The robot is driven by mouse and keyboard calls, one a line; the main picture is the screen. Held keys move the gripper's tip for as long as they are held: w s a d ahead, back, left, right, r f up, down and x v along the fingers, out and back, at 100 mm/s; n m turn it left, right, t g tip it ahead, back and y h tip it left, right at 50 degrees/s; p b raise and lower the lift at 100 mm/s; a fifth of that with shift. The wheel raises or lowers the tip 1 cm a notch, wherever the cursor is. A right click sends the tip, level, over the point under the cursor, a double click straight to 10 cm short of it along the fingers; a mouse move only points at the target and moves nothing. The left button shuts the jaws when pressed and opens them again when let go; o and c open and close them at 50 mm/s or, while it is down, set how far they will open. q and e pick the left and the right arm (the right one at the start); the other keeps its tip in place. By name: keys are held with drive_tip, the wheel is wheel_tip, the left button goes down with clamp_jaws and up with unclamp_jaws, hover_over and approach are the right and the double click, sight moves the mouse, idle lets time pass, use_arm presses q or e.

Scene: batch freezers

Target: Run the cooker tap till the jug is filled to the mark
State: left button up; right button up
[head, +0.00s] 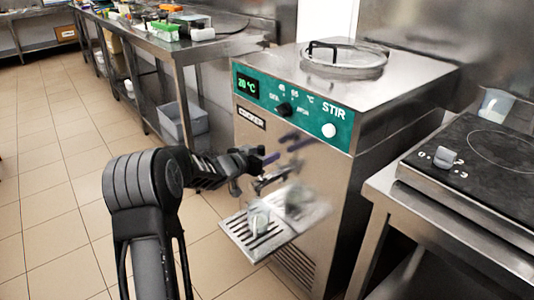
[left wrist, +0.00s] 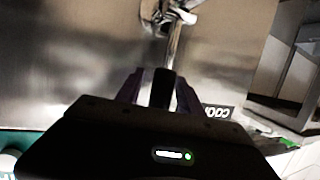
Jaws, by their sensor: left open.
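The cooker (head: 338,170) is a steel cabinet with a green panel reading 20 °C. Its metal tap (head: 268,181) sticks out of the front and also shows in the left wrist view (left wrist: 176,42). A dark lever (left wrist: 162,88) appears between the purple fingers of my open left gripper (head: 284,149); contact is unclear. The gripper also shows in the left wrist view (left wrist: 160,98). A translucent jug (head: 300,203) seems to stand on the slotted drip tray (head: 239,233) below the tap; it is blurred, and its mark and fill level cannot be read. My right gripper is not in view.
A hob (head: 475,160) on a steel table stands close on the right, with a clear cup (head: 494,103) behind it. A long workbench (head: 165,42) with coloured containers runs along the back left. The tiled floor (head: 60,170) at left is free.

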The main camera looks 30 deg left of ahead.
sight(259, 151)
use_arm(q)
drive_tip(key=p+v, duration=0.1)
drive_tip(key=v, duration=0.6)
drive_tip(key=shift+s, duration=0.1)
idle(0.5)
drive_tip(key=t+b, duration=0.3)
drive_tip(key=b, duration=0.2)
drive_tip(key=shift+s+r, duration=0.1)
drive_tip(key=shift+r, duration=0.4)
drive_tip(key=w, duration=0.7)
drive_tip(key=shift+w+b, duration=0.4)
